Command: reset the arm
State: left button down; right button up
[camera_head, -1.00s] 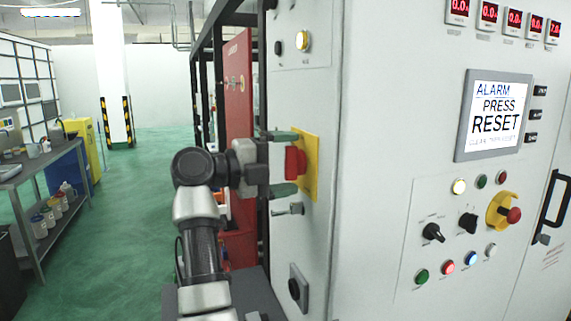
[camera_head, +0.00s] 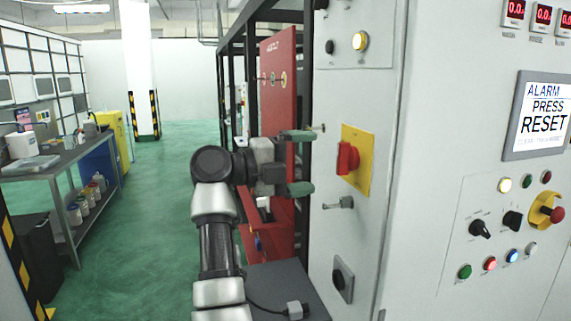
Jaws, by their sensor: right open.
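My right arm comes up from the bottom of the head view. Its gripper (camera_head: 304,162) is open and empty, with one green-tipped finger above the other. The fingers point right, toward a red rotary switch (camera_head: 347,158) on a yellow plate (camera_head: 358,175) on the side of the grey cabinet (camera_head: 385,60). A gap shows between the fingertips and the red switch. My left gripper is not in view.
A small latch handle (camera_head: 340,203) sits below the yellow plate. A screen (camera_head: 541,117) reads "ALARM PRESS RESET" above buttons and a red emergency stop (camera_head: 557,214). A red panel (camera_head: 278,90) stands behind my gripper. A workbench (camera_head: 60,160) is at left, with clear green floor between.

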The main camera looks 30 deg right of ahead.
jog(key=w+a+f+n+t+y, duration=0.25)
jog(key=f+n+t, duration=0.25)
jog(key=n+t, duration=1)
jog(key=w+a+f+n+t+y, duration=0.1)
jog(key=a+f+n+t+y, duration=0.4)
jog(key=n+t, duration=0.9)
jog(key=s+a+f+n+g+y, duration=0.25)
jog(key=f+n+y, duration=0.35)
jog(key=f, duration=0.3)
jog(key=s+a+f+n+g+y, duration=0.25)
jog(key=f+n+g+y, duration=0.2)
jog(key=f+y, duration=0.4)
jog(key=s+a+f+n+g+h, duration=0.2)
jog(key=s+f+g, duration=0.6)
jog(key=s+f, duration=0.5)
jog(key=s+d+f+g+h, duration=0.1)
jog(key=s+f+g, duration=0.2)
jog(key=s, duration=0.4)
jog(key=s+d+f+g+h, duration=0.1)
jog(key=s+f+g, duration=0.2)
jog(key=s, duration=0.4)
notch_tip(320, 180, down, 27)
jog(key=g, duration=0.1)
jog(key=s+d+f+g, duration=0.1)
jog(key=s+d+f, duration=0.2)
jog(key=s+f, duration=1.2)
jog(key=shift+s+g+h, duration=0.3)
jog(key=shift+s, duration=0.5)
